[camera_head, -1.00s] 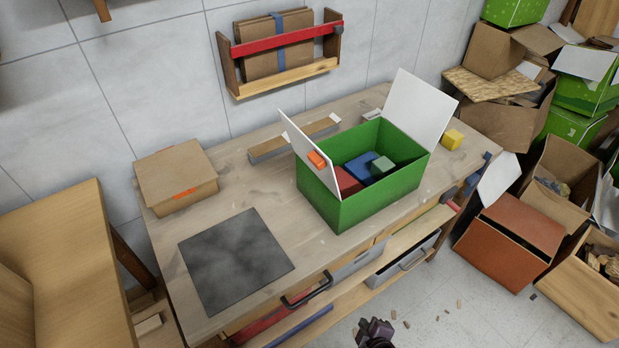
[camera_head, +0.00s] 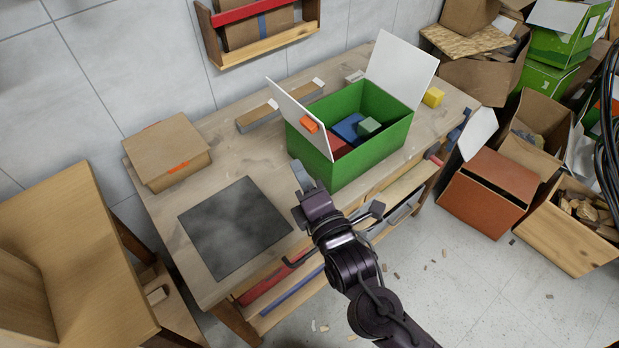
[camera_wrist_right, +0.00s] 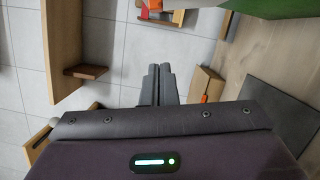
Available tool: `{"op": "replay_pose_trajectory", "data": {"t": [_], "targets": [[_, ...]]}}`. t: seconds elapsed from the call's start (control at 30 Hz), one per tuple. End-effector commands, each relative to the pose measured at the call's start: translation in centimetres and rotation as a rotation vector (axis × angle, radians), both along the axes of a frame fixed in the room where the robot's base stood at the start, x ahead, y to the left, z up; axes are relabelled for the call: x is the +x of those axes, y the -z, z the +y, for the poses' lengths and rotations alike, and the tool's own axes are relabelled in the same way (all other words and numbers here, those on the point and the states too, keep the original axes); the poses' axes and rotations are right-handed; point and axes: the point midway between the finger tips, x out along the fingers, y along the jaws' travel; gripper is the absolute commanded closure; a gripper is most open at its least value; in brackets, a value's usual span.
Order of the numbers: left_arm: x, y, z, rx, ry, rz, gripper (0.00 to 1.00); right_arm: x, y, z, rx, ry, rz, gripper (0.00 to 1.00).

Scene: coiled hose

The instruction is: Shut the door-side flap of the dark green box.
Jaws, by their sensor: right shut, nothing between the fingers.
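The green box (camera_head: 372,152) stands on the workbench with its top open. A white flap (camera_head: 300,118) with an orange piece (camera_head: 310,124) rises at its left end, tilted outward. Another white flap (camera_head: 402,70) stands up at its right end. No door shows, so I cannot tell which flap is door-side. Red, blue (camera_head: 348,127) and green blocks lie inside the box. My right gripper (camera_head: 302,172) is shut and empty, just left of the box's near left corner; its fingers show in the wrist view (camera_wrist_right: 158,75). My left gripper is out of view.
A dark square mat (camera_head: 235,228) and a closed cardboard box (camera_head: 168,150) lie left on the bench. A yellow block (camera_head: 433,97) sits right of the green box. A wall rack (camera_head: 260,35) hangs behind. Several open boxes crowd the floor at right.

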Motion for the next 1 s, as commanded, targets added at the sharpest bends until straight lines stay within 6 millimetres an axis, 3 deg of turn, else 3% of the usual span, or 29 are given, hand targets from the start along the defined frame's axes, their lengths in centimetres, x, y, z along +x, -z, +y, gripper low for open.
{"op": "replay_pose_trajectory", "data": {"t": [0.23,0.3,0.53,1.0], "targets": [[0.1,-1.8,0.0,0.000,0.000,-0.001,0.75,5.0,-0.7,2.0,0.001,0.001,-0.001,1.00],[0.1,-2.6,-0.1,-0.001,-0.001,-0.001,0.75,5.5,-1.1,0.6,-0.002,0.003,0.001,1.00],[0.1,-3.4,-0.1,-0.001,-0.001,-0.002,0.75,6.7,-1.3,-1.1,-0.001,0.001,0.002,1.00],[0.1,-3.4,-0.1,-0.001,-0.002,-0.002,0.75,6.9,-1.4,-1.4,0.003,0.000,0.003,1.00]]}}
